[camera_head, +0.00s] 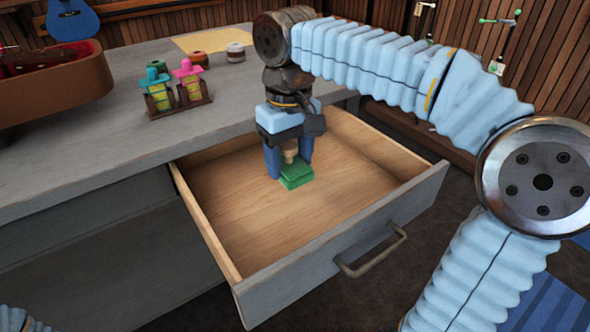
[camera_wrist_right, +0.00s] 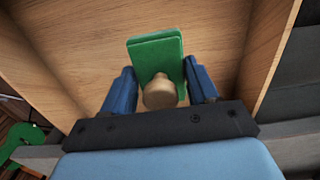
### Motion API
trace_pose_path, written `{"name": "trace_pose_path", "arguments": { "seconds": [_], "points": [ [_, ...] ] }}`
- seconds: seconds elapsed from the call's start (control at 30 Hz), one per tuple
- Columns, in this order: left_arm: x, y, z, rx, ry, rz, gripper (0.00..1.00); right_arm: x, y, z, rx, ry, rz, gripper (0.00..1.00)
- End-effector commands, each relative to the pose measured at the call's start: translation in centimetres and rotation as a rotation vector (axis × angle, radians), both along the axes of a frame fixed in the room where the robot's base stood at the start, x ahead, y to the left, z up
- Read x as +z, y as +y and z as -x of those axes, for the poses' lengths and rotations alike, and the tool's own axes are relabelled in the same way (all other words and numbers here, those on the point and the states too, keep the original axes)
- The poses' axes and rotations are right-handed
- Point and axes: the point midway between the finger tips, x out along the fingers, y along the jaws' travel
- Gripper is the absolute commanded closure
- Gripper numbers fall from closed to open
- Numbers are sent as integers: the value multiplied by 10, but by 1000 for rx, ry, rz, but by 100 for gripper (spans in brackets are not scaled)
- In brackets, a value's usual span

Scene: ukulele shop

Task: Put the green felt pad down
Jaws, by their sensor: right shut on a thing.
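The green felt pad (camera_head: 297,176) has a small wooden knob on top. It is inside the open drawer (camera_head: 250,222), toward its back. My right gripper (camera_head: 289,160) points down into the drawer and is shut on the pad, its blue fingers on either side of the knob. The right wrist view shows the pad (camera_wrist_right: 156,58) and the knob between the fingers (camera_wrist_right: 160,88), with the wooden drawer bottom behind. I cannot tell whether the pad touches the drawer bottom. My left gripper is not in view; only a bit of blue sleeve shows at the lower left.
The drawer's front panel has a metal handle (camera_head: 371,252); its bottom is otherwise bare.

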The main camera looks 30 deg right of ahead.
Motion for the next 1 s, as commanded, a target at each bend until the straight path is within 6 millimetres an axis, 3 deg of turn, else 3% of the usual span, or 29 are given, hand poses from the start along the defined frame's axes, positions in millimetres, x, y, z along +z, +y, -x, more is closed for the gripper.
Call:
{"name": "trace_pose_path", "arguments": {
  "seconds": [0.1, 0.2, 0.33, 0.53, 0.7, 1.0],
  "points": [
    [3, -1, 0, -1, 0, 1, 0, -15, -20, -28, -4, 4, 2, 78],
    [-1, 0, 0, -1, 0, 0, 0, -39, -29, -41, -1, 4, 1, 78],
    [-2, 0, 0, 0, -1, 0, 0, -57, -38, -53, 0, 2, 1, 78],
    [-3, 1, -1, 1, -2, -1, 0, -72, -45, -63, -1, 2, 1, 78],
    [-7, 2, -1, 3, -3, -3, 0, -98, -46, -65, 0, 1, 0, 78],
    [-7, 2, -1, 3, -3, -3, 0, -103, -46, -65, 0, 0, 0, 78]
  ]
}}
